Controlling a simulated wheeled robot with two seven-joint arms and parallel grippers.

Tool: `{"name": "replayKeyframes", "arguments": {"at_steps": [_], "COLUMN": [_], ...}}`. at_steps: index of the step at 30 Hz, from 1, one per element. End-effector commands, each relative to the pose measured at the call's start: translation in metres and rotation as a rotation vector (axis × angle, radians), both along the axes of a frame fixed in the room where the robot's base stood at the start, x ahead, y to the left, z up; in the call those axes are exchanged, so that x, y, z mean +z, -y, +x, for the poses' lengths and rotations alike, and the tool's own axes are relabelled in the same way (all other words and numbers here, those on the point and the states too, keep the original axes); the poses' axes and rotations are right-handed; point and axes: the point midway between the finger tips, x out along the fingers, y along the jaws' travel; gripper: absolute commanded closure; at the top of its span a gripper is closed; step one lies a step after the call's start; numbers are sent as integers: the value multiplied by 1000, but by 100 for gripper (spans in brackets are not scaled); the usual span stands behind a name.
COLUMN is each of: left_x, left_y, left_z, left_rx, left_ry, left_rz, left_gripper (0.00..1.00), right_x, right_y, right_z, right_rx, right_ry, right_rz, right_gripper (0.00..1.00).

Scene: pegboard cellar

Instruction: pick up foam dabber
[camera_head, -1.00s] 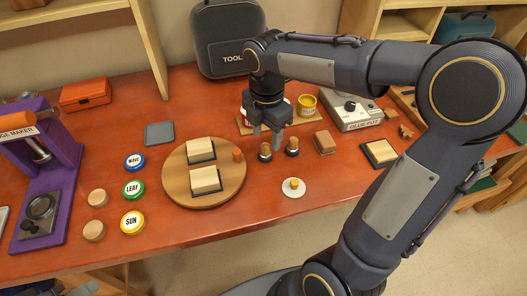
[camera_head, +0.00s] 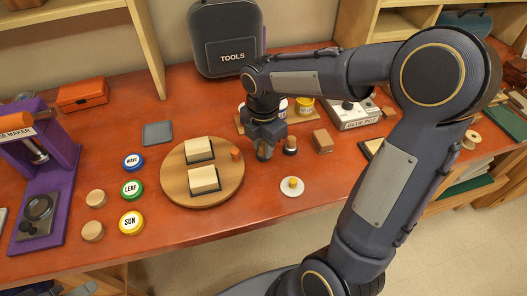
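My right gripper (camera_head: 265,152) points down just above the table, right beside the round wooden board (camera_head: 205,203). It is at the spot of one of two small dark pieces with wooden tops, which may be foam dabbers. That piece is almost wholly hidden by the fingers, and I cannot tell if they grip it. The other dark piece (camera_head: 291,145) stands upright just to the right. A white disc with a yellow knob (camera_head: 292,186) lies nearer the front. I cannot tell for sure which thing is the foam dabber. My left gripper is out of view.
A brown block (camera_head: 322,141) and the glue pot (camera_head: 357,115) stand to the right. Paint jars (camera_head: 305,107) are behind. Labelled lids (camera_head: 132,190) lie left. The front table strip is clear.

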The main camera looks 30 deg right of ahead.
Motion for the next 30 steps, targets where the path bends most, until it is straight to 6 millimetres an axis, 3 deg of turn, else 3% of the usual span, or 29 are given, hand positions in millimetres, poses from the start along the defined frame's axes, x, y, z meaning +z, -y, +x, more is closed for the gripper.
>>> {"name": "replayKeyframes", "arguments": {"at_steps": [14, 19, 25, 30], "left_x": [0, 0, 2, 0], "left_y": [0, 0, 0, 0], "left_z": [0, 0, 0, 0], "left_rx": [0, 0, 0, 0], "left_ry": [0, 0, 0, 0], "left_rz": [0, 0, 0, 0], "left_gripper": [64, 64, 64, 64], "right_x": [-1, 6, 36, 72], "right_y": [0, 0, -2, -14], "right_z": [-1, -1, -3, -32], "right_rx": [0, 0, 0, 2], "right_ry": [-4, -4, 3, 6], "right_rz": [0, 0, 1, 0], "right_gripper": [99, 100, 100, 100]}}
